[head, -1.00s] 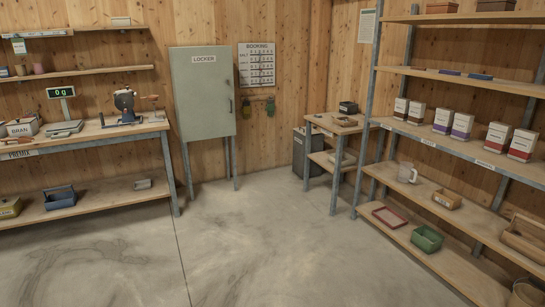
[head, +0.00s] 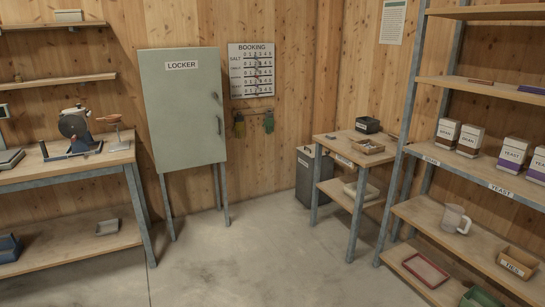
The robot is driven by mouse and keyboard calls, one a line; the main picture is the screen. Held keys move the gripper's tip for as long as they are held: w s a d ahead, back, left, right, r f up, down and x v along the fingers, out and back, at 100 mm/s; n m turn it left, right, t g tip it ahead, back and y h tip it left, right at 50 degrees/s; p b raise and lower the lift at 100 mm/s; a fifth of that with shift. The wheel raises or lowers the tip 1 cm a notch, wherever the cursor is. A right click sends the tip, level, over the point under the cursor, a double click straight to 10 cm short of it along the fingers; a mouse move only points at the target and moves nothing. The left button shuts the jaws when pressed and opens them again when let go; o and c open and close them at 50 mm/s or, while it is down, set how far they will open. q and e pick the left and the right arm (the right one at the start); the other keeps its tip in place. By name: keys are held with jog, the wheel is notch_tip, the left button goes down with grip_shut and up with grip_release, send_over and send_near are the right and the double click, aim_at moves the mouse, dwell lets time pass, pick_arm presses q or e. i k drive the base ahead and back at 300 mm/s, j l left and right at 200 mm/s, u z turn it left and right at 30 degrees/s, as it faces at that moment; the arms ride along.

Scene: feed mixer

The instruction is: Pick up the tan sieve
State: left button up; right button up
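I cannot make out a tan sieve for certain. A pale tan, low object (head: 361,190) lies on the lower shelf of the small table; its form is too small to tell. A brown shallow tray (head: 367,146) sits on that table's top, next to a black box (head: 368,125). A tan-brown piece (head: 109,120) stands up beside the grinder-like device on the left bench, and I cannot tell what it is. Neither of my grippers is in view.
The left workbench (head: 60,176), grey locker (head: 183,105) and small table (head: 338,150) line the walls. A dark bin (head: 308,178) stands beside the small table. The right shelving (head: 470,170) holds bags, a clear jug (head: 455,219) and trays. The concrete floor (head: 240,265) ahead is clear.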

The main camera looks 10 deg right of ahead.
aim_at(367, 146)
jog(key=i, duration=1.95)
jog(key=i+z, duration=0.1)
jog(key=i, duration=0.55)
jog(key=i+j+z, duration=0.15)
jog(key=i, duration=0.5)
jog(key=i+j+z, duration=0.1)
jog(key=i, duration=0.55)
jog(key=j, duration=0.1)
